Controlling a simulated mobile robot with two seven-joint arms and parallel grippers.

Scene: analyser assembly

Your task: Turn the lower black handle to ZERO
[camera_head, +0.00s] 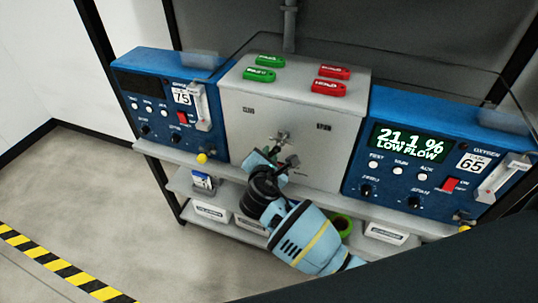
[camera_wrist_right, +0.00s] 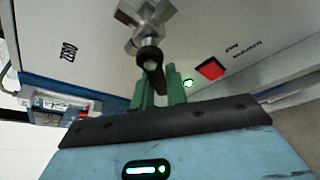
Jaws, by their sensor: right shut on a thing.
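The lower black handle (camera_wrist_right: 152,62) sits on a metal cross-shaped valve fitting (camera_wrist_right: 147,22) in the right wrist view. In the head view the fitting (camera_head: 281,138) stands on the front of the grey box (camera_head: 290,115), with the handle (camera_head: 291,160) pointing to the lower right. My right gripper (camera_wrist_right: 161,88) is shut on the handle's end, between its green fingers. In the head view the gripper (camera_head: 272,160) comes up from below and partly hides the valve. A ZERO label (camera_wrist_right: 68,50) is left of the fitting in the right wrist view. My left gripper is not in view.
Blue analysers stand left (camera_head: 165,95) and right (camera_head: 432,165) of the box; the right one reads 21.1 % LOW FLOW. Green tags (camera_head: 260,74) and red tags (camera_head: 328,88) lie on top. A lower shelf (camera_head: 180,180) holds white boxes (camera_head: 386,233) and a green roll (camera_head: 341,224).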

